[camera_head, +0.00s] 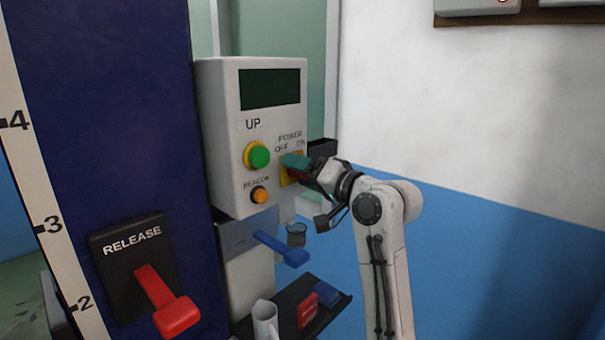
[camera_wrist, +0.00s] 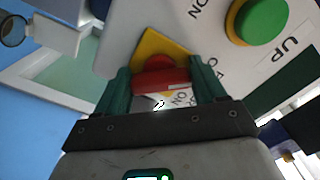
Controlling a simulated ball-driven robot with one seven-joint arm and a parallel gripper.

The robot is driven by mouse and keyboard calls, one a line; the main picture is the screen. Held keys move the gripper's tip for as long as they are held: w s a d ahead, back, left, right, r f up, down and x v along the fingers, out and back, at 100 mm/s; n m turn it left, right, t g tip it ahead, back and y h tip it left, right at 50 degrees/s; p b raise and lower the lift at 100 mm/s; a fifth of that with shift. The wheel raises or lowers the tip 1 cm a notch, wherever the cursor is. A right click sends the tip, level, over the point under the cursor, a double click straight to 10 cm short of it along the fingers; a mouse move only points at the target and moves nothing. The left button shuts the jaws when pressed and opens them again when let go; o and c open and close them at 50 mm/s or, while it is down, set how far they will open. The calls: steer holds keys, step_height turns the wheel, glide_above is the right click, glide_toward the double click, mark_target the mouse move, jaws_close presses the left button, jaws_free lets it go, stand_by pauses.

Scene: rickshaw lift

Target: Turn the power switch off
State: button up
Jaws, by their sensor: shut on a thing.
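The power switch is a red knob (camera_wrist: 160,73) on a yellow plate (camera_wrist: 150,45) in the wrist view. In the head view its yellow plate (camera_head: 287,178) sits below the POWER, OFF and ON lettering on the white control box (camera_head: 226,110). My gripper (camera_head: 296,162) reaches in from the right and hides most of the knob there. In the wrist view the teal fingers of my gripper (camera_wrist: 160,76) stand on either side of the red knob, shut on it. Which label the knob points to cannot be told.
A green button (camera_head: 258,156) and an orange beacon button (camera_head: 259,195) are left of the switch. A blue lever (camera_head: 283,249) sticks out below. A red release lever (camera_head: 165,300) is at lower left.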

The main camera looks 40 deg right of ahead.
steer(key=shift+f, duration=0.25)
steer(key=o, duration=1)
steer(key=shift+r, duration=0.15)
steer(key=shift+c, duration=0.2)
steer(key=s+b, duration=0.2)
steer(key=s, duration=0.8)
steer(key=shift+s+d, duration=0.15)
steer(key=shift+s, duration=0.25)
